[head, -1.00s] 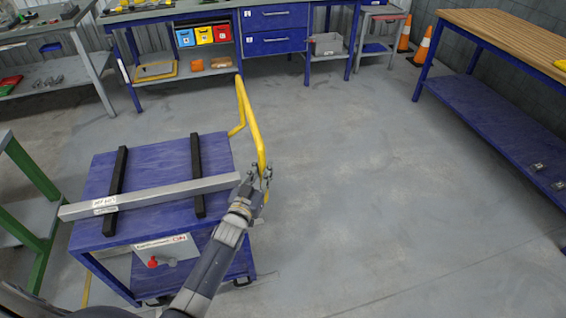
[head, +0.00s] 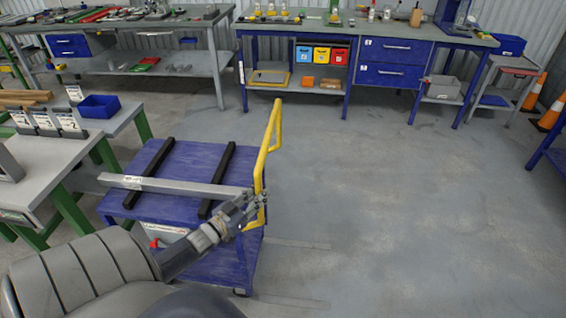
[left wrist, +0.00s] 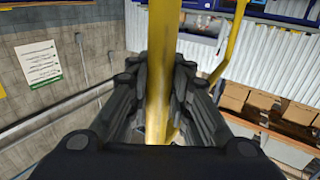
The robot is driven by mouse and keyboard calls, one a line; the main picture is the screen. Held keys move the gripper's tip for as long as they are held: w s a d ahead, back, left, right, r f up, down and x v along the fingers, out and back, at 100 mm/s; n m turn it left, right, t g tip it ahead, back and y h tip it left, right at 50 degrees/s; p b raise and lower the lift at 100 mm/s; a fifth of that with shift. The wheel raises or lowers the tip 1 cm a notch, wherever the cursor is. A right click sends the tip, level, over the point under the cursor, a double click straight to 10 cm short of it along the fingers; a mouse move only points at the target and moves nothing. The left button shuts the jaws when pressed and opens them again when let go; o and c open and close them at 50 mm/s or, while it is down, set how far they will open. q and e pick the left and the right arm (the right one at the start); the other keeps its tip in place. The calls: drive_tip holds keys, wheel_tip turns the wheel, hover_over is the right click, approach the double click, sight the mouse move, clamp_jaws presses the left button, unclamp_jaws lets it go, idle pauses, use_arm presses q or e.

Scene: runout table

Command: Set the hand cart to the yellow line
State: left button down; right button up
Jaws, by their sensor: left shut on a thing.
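The hand cart (head: 180,158) has a blue deck, a lower shelf and a yellow push handle (head: 271,135) at its right end. Two black bars (head: 160,165) lie across the deck, and a long grey metal bar (head: 180,187) rests over them. My left gripper (head: 256,205) is shut on the handle's near upright. In the left wrist view the yellow upright (left wrist: 160,100) stands between the dark fingers. My right gripper is out of view. I cannot make out a yellow line on the floor.
A green-legged table (head: 55,160) stands close to the cart's left. Workbenches (head: 165,63) line the back, one with blue drawers (head: 395,60). Orange cones (head: 550,115) stand at the right. The floor (head: 400,200) right of the cart is clear.

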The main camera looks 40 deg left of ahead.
use_arm(q)
drive_tip(key=shift+s+a+f, duration=0.1)
drive_tip(key=shift+s+a, duration=0.55)
drive_tip(key=shift+a, duration=0.25)
drive_tip(key=shift+s+a+f, duration=0.1)
drive_tip(key=shift+s+a, duration=0.55)
drive_tip(key=shift+a, duration=0.2)
drive_tip(key=c, duration=1.5)
unclamp_jaws()
drive_tip(key=shift+o, duration=0.3)
drive_tip(key=shift+r, duration=0.1)
drive_tip(key=s, duration=1.2)
